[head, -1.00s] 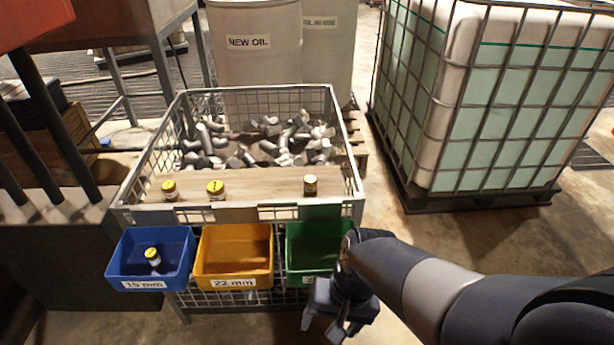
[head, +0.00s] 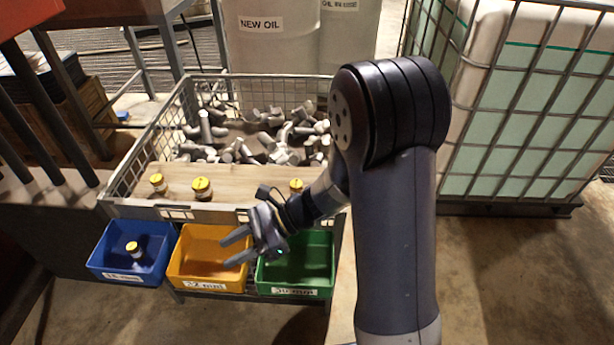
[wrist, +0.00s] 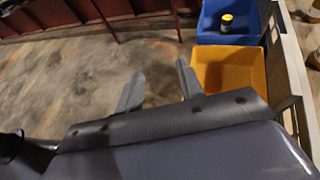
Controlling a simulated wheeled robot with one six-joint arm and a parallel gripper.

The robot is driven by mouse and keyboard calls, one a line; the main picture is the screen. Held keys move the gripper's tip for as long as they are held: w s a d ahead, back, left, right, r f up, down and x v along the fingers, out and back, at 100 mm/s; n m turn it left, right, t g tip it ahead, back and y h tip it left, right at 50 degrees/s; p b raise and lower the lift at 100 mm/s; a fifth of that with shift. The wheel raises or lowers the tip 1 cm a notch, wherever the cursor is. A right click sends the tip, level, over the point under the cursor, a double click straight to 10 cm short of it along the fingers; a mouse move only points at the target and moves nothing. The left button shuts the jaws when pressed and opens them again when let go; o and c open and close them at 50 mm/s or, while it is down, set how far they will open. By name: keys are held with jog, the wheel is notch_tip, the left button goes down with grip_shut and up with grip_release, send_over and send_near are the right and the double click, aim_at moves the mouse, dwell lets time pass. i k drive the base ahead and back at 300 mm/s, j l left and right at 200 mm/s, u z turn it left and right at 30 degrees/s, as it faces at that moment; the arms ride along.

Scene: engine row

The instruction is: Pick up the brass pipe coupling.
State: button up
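Several small brass-coloured cylinders with yellow tops show; I cannot tell which one is the brass pipe coupling. On the wooden board stand a left cylinder (head: 158,184), a middle cylinder (head: 202,190) and a right cylinder (head: 296,186), partly hidden by my arm. Another cylinder (head: 135,251) stands in the blue bin (head: 104,262); it also shows in the wrist view (wrist: 226,22). My gripper (head: 228,251) is open and empty, fingers pointing left over the yellow bin (head: 182,270). In the wrist view its two fingers (wrist: 160,85) are apart with bare floor between them.
A green bin (head: 318,272) hangs right of the yellow one. Behind the board (head: 240,186), a wire mesh crate (head: 122,180) holds many grey metal fittings. A caged liquid tank (head: 540,110) stands at right. White drums (head: 275,55) stand behind.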

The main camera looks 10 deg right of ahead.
aim_at(295, 185)
jog(key=i+l+u, duration=0.25)
jog(key=i+l, duration=0.15)
jog(key=l, duration=0.25)
jog(key=i+l+u, duration=0.15)
jog(key=l, duration=0.2)
jog(key=i+l+u, duration=0.1)
jog(key=l, duration=0.25)
jog(key=i+l+u, duration=0.15)
jog(key=l, duration=0.25)
jog(key=i+l+u, duration=0.15)
jog(key=l, duration=0.2)
jog(key=i+l, duration=0.15)
